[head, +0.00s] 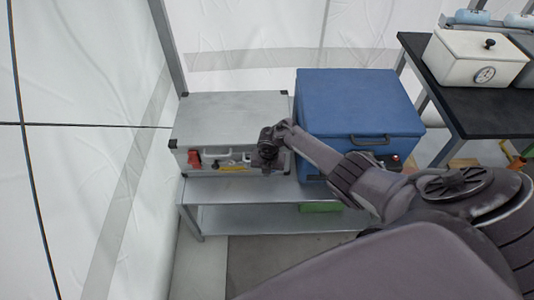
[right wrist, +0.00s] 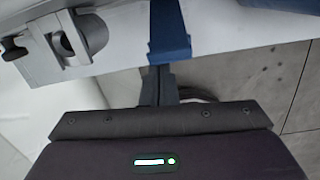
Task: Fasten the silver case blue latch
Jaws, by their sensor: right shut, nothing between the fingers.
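The silver case (head: 230,115) sits lid down on a grey metal table, with a red latch (head: 194,158) at the left of its front. My right gripper (head: 266,158) is at the right part of that front and hides the blue latch in the head view. In the right wrist view the blue latch (right wrist: 169,35) is a blue strip on the pale case front. The shut, empty fingers (right wrist: 160,82) are at its lower end; I cannot tell whether they touch it. Whether the latch is fastened is unclear. My left gripper is not in view.
A blue box (head: 358,100) with a dark handle stands close to the right of the case. The grey table (head: 240,190) has a lower shelf with a green item (head: 320,207). A dark bench (head: 480,105) with a white box is at the right. White tent wall is at the left.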

